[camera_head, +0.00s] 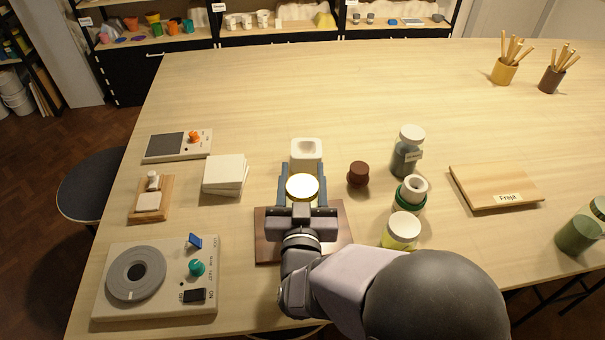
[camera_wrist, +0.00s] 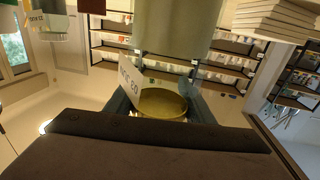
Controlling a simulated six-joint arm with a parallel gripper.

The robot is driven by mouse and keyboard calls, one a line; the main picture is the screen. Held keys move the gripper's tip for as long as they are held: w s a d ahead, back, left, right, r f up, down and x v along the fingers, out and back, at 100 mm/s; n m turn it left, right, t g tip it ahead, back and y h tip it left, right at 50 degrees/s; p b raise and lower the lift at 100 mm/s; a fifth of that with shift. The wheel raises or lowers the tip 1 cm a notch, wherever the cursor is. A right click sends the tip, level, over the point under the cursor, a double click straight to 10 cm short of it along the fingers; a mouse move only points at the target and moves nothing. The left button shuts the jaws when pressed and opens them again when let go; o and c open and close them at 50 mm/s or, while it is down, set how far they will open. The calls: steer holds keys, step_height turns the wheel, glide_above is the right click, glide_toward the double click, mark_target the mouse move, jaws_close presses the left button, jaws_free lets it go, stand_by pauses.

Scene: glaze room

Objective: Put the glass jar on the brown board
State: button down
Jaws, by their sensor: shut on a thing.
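The glass jar, seen mostly as its round gold lid (camera_head: 302,188), is between the fingers of my gripper (camera_head: 302,176). My gripper is shut on it. In the wrist view the jar's gold lid (camera_wrist: 162,104) shows between the dark fingers, with a white label beside it. The brown board (camera_head: 268,243) lies flat on the table under my gripper, partly hidden by it. The jar is near the board's far edge; I cannot tell whether it is above the board or touching anything.
A white block with a hollow (camera_head: 306,149) stands just beyond the jar. White tiles (camera_head: 224,175) are stacked left, and a small brown pot (camera_head: 358,174) is right. A white-lidded yellow jar (camera_head: 402,231) stands right of the board. A grey-dial device (camera_head: 160,280) is front left.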

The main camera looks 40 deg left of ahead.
steer(key=c, duration=0.8)
jaws_free()
steer(key=shift+f, duration=0.1)
steer(key=shift+s, duration=0.1)
steer(key=shift+b+v, duration=2.4)
steer(key=shift+v, duration=3.55)
steer(key=shift+d, duration=0.1)
